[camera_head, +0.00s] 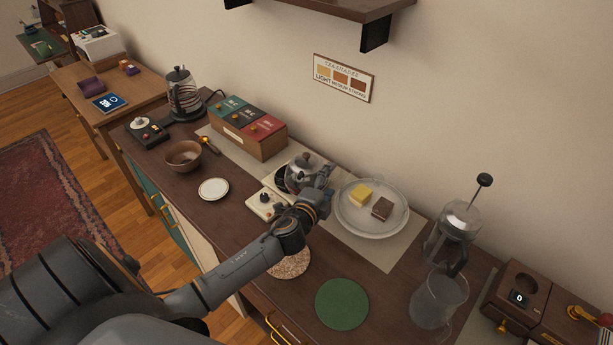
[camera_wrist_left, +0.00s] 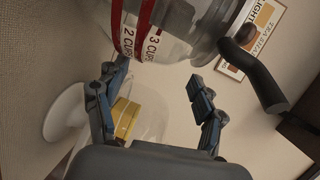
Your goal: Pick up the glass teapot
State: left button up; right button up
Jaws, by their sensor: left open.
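The glass teapot (camera_head: 303,169) stands on a small pale warmer (camera_head: 262,204) with a dark knob, in the middle of the counter. It has a grey lid, and my left gripper partly hides its right side. In the left wrist view the teapot (camera_wrist_left: 172,42) fills the top, with red bands reading "2 CUPS" and "3 CUPS" and a dark curved handle at right. My left gripper (camera_head: 323,180) is open beside the teapot, and its parted fingers (camera_wrist_left: 152,88) hold nothing. I cannot tell whether a finger touches the glass. My right gripper is not in view.
Behind is a box of tea packs (camera_head: 245,134). A French press (camera_head: 452,232) and glass pitcher (camera_head: 437,300) stand further right. A green mat (camera_head: 342,304) lies empty.

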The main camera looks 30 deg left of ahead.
pick_arm(q)
jog(key=x, duration=0.4)
jog(key=shift+w+p, duration=0.3)
jog(key=shift+p, duration=0.05)
